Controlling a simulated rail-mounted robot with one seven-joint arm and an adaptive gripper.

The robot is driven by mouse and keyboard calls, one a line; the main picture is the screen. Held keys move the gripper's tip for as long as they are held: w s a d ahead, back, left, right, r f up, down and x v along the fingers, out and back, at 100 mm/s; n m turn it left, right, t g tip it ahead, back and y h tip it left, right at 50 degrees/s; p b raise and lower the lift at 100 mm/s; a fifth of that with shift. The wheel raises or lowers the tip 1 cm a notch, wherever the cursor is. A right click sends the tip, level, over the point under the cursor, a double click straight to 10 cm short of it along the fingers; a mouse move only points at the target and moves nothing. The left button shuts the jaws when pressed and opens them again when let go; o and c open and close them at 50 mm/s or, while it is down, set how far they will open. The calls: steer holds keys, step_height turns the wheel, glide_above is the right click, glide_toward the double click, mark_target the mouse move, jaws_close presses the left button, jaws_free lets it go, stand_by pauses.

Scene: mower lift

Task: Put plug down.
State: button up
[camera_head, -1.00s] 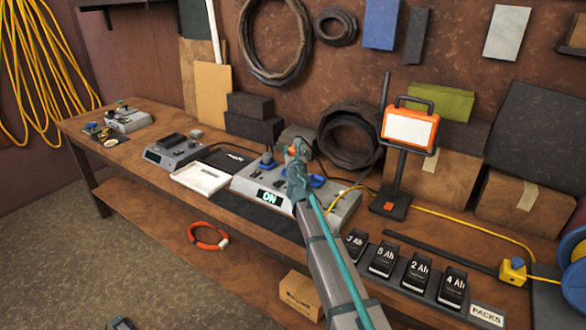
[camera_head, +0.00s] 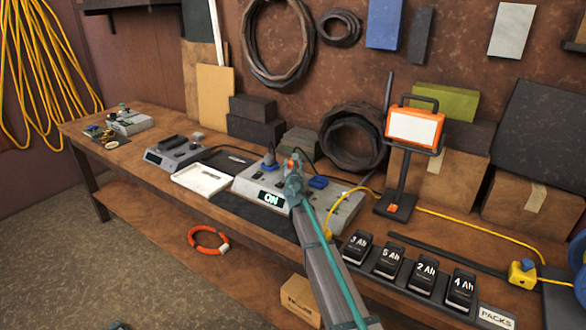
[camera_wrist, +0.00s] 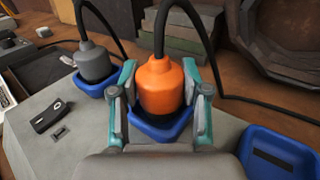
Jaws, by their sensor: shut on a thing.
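My gripper (camera_wrist: 160,105) is shut around an orange plug (camera_wrist: 161,85) with a black cable rising from its top. In the wrist view the plug is upright and its lower end is inside or just over a blue holder (camera_wrist: 160,133) on a grey unit (camera_wrist: 60,140); the exact contact is hidden. A grey plug (camera_wrist: 95,62) stands in another blue holder (camera_wrist: 92,86) to the left. An empty blue holder (camera_wrist: 275,155) is at the right. In the head view my gripper (camera_head: 293,172) is over the grey unit (camera_head: 248,185), whose display reads ON.
A work lamp (camera_head: 412,128) stands right of the unit. Several battery packs (camera_head: 425,277) lie at the bench front right. A white tray (camera_head: 199,179) and another grey device (camera_head: 174,152) are to the left. Black cables loop behind the plugs.

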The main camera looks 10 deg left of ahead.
steer(key=shift+f, duration=0.15)
steer(key=shift+f+b, duration=0.25)
steer(key=shift+b, duration=0.05)
steer(key=o, duration=1.2)
steer(key=shift+r, duration=0.2)
steer(key=shift+r+p, duration=0.2)
steer(key=shift+p, duration=0.2)
steer(key=s, duration=0.4)
steer(key=s+d+b, duration=0.1)
steer(key=s, duration=0.7)
steer(key=shift+d+f+b, duration=0.1)
steer(key=shift+d+b, duration=0.3)
